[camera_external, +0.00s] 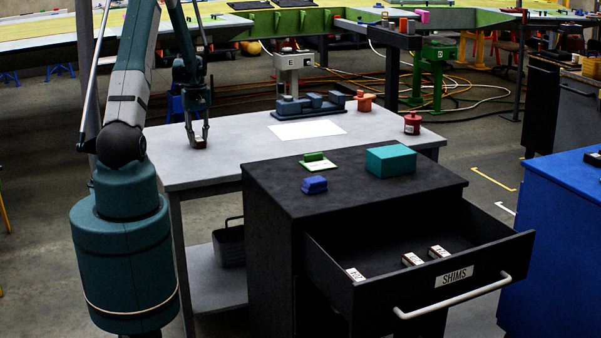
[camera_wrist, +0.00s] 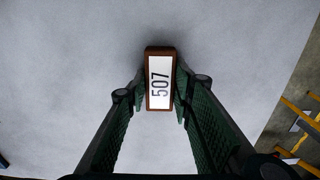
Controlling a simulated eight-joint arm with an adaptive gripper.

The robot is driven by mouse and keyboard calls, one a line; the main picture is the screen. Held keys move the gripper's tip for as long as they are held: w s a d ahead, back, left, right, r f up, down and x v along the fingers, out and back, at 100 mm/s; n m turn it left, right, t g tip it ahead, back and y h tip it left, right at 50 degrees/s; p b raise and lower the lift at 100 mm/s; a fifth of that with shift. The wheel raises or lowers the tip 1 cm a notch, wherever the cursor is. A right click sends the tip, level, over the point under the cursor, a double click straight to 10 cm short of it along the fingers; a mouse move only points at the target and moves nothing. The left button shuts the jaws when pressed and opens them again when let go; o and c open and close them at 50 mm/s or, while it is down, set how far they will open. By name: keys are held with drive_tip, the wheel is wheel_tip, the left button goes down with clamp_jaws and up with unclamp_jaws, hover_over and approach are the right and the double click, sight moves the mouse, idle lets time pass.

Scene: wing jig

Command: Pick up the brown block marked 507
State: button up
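The brown block marked 507 (camera_wrist: 160,78) shows in the wrist view, with its white label facing up and its brown edge around it. My gripper (camera_wrist: 160,88) has one finger on each side of the block, and both fingertips appear to press against its long sides. In the external view, my gripper (camera_external: 199,138) points down at the left end of the grey table, with the small block (camera_external: 201,143) between its fingertips. The block is at or very close to the table top; I cannot tell whether it touches it.
The grey table (camera_external: 235,150) is clear around the block. A white sheet (camera_external: 307,129), a blue fixture (camera_external: 312,103) and a red weight (camera_external: 412,123) stand farther right. A black cabinet (camera_external: 350,200) has an open drawer (camera_external: 455,290) holding several labelled blocks.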

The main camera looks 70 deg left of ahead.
sight(198, 138)
drive_tip(key=shift+c, duration=0.8)
drive_tip(key=shift+r, duration=0.1)
wheel_tip(198, 138, up, 10)
drive_tip(key=p, duration=0.1)
